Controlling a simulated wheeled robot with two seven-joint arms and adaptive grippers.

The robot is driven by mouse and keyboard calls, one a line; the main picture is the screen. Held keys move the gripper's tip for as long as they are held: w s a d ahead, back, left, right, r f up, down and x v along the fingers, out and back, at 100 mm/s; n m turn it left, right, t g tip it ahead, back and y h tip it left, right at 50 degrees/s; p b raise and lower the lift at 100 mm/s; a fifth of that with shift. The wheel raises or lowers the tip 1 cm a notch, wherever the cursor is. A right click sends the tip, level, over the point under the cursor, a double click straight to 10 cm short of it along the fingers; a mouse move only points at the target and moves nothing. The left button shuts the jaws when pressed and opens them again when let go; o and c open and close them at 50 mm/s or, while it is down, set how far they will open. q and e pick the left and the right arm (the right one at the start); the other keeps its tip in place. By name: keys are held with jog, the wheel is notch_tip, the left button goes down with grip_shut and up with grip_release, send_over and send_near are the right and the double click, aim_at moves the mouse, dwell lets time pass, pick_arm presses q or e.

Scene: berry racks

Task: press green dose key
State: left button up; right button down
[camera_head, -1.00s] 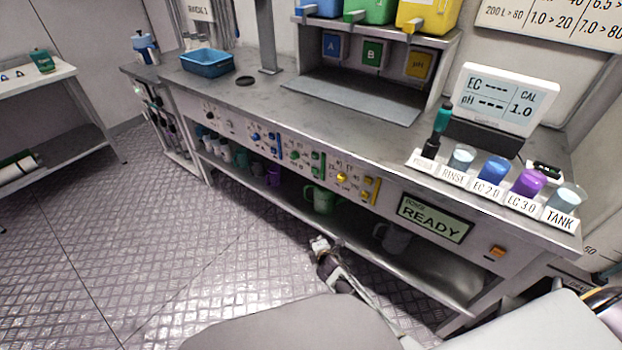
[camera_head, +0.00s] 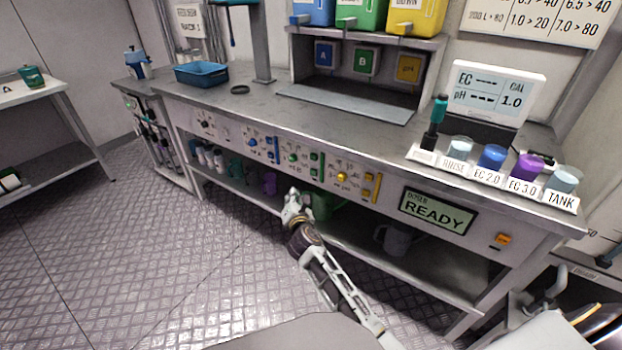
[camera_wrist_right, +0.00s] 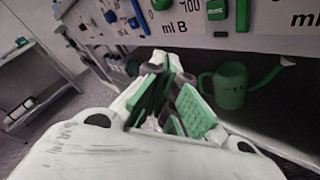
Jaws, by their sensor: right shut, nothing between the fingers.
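The green dosing section (camera_head: 300,160) is on the bench's front panel, with green keys (camera_head: 315,164) at its right side. In the right wrist view, a green key (camera_wrist_right: 216,9) and a taller green part (camera_wrist_right: 243,15) show beside an "ml B" label, cut off by the top edge. My right gripper (camera_head: 292,196) is shut and empty, in front of and below the green section, apart from the panel. Its green-padded fingers (camera_wrist_right: 172,82) show in the wrist view. My left gripper is not in view.
Blue keys (camera_head: 270,148) and yellow keys (camera_head: 370,187) flank the green section. A green watering can (camera_head: 322,206) stands on the lower shelf behind my right gripper. The display (camera_head: 437,211) reads READY, with an orange switch (camera_head: 503,239) to its right. Floor before the bench is clear.

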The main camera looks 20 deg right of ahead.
aim_at(314, 172)
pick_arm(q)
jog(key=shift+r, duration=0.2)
pick_arm(e)
jog(key=shift+r, duration=0.3)
jog(key=shift+w, duration=0.1)
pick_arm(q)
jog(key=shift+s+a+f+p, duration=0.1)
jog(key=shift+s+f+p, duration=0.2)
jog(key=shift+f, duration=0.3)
pick_arm(e)
jog(key=w+d, duration=0.5)
jog(key=d, duration=0.1)
jog(key=shift+w+d, duration=0.15)
jog(key=shift+d, duration=0.25)
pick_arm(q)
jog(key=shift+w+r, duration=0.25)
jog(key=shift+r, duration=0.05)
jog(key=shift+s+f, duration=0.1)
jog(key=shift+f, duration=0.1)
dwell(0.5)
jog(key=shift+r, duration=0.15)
pick_arm(e)
jog(key=shift+w+d, duration=0.1)
jog(key=shift+d, duration=0.05)
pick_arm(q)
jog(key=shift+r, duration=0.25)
pick_arm(e)
jog(key=shift+w+d, duration=0.15)
jog(key=shift+d, duration=0.05)
